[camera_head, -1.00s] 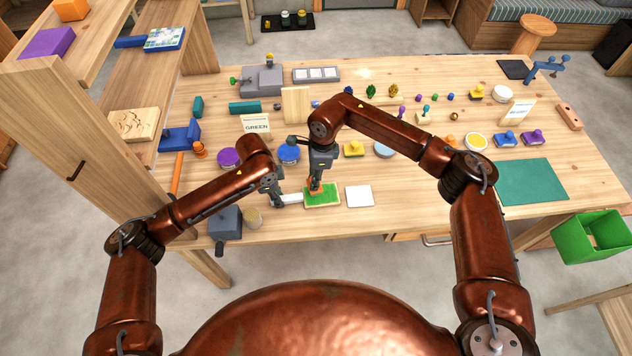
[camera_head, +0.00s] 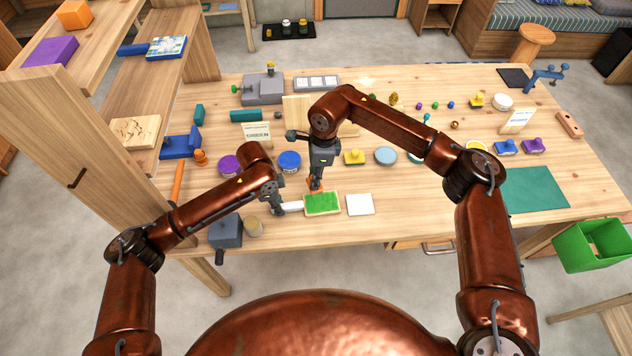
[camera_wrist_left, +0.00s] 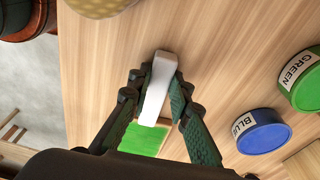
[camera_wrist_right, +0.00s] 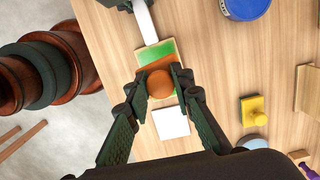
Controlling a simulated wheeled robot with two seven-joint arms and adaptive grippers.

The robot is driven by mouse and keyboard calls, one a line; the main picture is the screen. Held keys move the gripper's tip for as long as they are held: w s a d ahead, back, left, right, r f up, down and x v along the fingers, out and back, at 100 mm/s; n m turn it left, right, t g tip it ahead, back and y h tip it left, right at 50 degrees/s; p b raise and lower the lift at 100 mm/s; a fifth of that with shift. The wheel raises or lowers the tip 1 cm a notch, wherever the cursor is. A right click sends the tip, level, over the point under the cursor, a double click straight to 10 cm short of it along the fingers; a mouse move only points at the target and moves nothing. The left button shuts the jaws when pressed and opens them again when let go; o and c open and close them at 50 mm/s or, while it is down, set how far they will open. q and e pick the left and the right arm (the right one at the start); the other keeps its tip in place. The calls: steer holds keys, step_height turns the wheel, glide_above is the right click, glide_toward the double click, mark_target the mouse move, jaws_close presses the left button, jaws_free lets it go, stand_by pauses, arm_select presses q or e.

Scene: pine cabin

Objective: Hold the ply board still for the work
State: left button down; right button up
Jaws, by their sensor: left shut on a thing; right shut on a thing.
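The ply board (camera_head: 322,204) lies near the table's front edge, its top mostly green with a pale rim. It also shows in the left wrist view (camera_wrist_left: 142,141) and the right wrist view (camera_wrist_right: 152,53). A white bar (camera_wrist_left: 159,90) runs out from its left side, and my left gripper (camera_head: 279,205) is shut on that bar. My right gripper (camera_head: 316,180) is shut on an orange tool with a round knob (camera_wrist_right: 155,88), at the board's far edge in the head view. Whether the tool touches the board is unclear.
A white square (camera_head: 360,204) lies just right of the board. A blue tub (camera_head: 289,160) and purple tub (camera_head: 229,165) stand behind. A grey block-like object (camera_head: 225,230) and a jar (camera_head: 254,227) are left, near the front edge. A teal mat (camera_head: 535,190) lies right.

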arm_select(q)
steer(key=c, duration=1.7)
jaws_free()
steer(key=r, duration=0.5)
steer(key=a+r, duration=0.1)
steer(key=r, duration=0.1)
steer(key=shift+a+r, duration=0.1)
steer(key=shift+r, duration=0.1)
